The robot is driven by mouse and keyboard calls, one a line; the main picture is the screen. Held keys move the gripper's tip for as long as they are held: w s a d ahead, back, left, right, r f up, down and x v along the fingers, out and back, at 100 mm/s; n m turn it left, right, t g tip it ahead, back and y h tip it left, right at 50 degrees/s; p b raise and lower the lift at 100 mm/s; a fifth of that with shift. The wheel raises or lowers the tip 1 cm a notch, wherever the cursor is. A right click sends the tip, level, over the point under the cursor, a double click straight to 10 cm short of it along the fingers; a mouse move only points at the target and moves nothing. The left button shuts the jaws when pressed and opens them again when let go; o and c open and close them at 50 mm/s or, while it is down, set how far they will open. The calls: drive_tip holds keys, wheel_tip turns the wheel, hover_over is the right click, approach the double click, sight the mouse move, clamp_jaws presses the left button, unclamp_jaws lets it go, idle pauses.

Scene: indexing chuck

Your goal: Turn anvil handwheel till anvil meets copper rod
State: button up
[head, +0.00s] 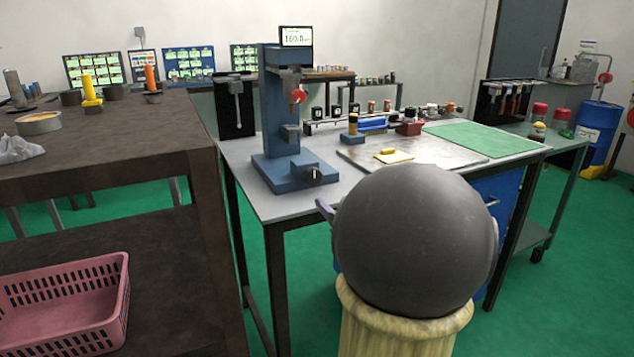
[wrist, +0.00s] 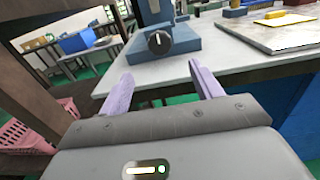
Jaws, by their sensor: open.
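A blue column instrument (head: 277,115) with a small display on top stands on the grey table. A dark round handwheel (head: 312,174) with a pale mark sits low on the front of its base. In the wrist view the handwheel (wrist: 159,41) shows beyond my fingertips, in line with the gap between them. My gripper (wrist: 160,71) is open and empty, its two lilac fingers apart and clear of the handwheel. In the head view my wrist hides most of the gripper. A grey block (head: 290,132) on the column may be the anvil. I cannot make out a copper rod.
The grey table (head: 262,204) also holds a yellow piece (head: 394,156) on a plate and a green mat (head: 484,140). A brown workbench (head: 110,145) stands at left, with a pink basket (head: 65,303) on its lower shelf. The tabletop before the handwheel is clear.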

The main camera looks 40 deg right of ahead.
sight(314, 179)
drive_tip(key=x, duration=1.1)
drive_tip(key=shift+w, duration=0.35)
drive_tip(key=c, duration=1)
